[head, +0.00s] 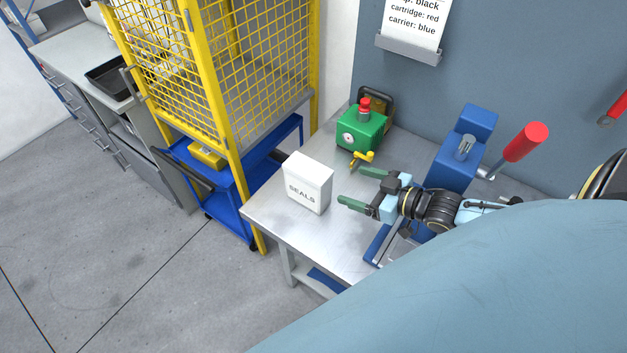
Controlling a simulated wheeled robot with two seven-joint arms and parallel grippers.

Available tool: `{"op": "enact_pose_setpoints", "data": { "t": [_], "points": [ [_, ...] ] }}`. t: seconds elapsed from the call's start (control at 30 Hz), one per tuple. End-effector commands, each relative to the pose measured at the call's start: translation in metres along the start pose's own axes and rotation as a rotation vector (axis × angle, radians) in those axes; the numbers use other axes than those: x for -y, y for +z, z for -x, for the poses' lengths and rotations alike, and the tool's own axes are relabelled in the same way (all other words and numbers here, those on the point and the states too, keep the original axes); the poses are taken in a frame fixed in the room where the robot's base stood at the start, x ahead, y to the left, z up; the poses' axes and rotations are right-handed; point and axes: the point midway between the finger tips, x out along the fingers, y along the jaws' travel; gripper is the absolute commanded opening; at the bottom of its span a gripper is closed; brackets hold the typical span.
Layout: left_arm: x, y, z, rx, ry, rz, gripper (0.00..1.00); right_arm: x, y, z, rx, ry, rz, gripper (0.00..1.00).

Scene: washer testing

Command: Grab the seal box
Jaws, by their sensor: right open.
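The seal box (307,184) is a white box marked "SEALS". It stands upright on the metal table near its left front corner. My right gripper (352,187) has green fingers spread apart, with nothing between them. It points left toward the box from its right side, and a small gap shows between the fingertips and the box. My left gripper is not in the picture.
A green unit (361,131) with a red knob and yellow valve stands behind the box. A blue fixture (459,155) with a red-handled lever stands at the right. A yellow mesh cage (245,65) and blue cart (232,183) stand left of the table (285,223).

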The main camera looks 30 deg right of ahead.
Motion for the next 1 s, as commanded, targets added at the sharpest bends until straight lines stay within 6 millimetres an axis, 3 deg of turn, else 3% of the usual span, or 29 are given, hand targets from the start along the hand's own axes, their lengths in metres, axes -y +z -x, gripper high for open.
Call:
{"op": "enact_pose_setpoints", "data": {
  "t": [0.17, 0.6, 1.0],
  "points": [
    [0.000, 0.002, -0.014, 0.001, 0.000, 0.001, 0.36, -0.002, 0.002, -0.012, 0.000, -0.001, -0.018, 0.80],
    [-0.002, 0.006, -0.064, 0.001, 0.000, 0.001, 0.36, -0.001, 0.003, -0.070, 0.001, 0.000, -0.017, 0.80],
    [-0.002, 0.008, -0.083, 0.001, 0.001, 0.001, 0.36, 0.002, 0.000, -0.093, 0.000, -0.001, -0.017, 0.80]
  ]
}}
